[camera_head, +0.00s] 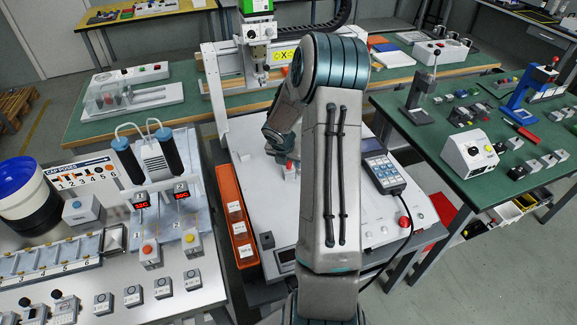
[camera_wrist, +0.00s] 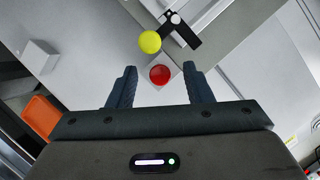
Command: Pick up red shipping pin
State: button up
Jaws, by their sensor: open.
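The red pin (camera_wrist: 160,75) shows in the wrist view as a round red top on a pale grey square block. My gripper (camera_wrist: 160,85) is open, with one dark finger on each side of the red pin and a gap to both. I cannot tell how far the fingertips are above it. In the head view a small red part (camera_head: 291,168) shows on the white machine top, just below my gripper (camera_head: 285,158). My arm hides much of the area to its right.
A yellow ball-shaped knob (camera_wrist: 150,41) on a dark bracket stands just beyond the red pin. An orange bin row (camera_head: 232,205) lies left of the white machine top. A keypad pendant (camera_head: 383,172) lies at right. The gantry head (camera_head: 258,50) stands behind.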

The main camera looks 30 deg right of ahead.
grip_shut()
jog(key=shift+r, duration=0.5)
notch_tip(320, 180, up, 4)
jog(key=shift+d+f+p, duration=0.1)
jog(key=shift+p, duration=0.55)
jog(key=s+d+r+p, duration=0.7)
jog(key=d+r+p, duration=0.1)
jog(key=r, duration=0.3)
jog(key=shift+s+d+r, duration=0.15)
jog(key=shift+d, duration=0.3)
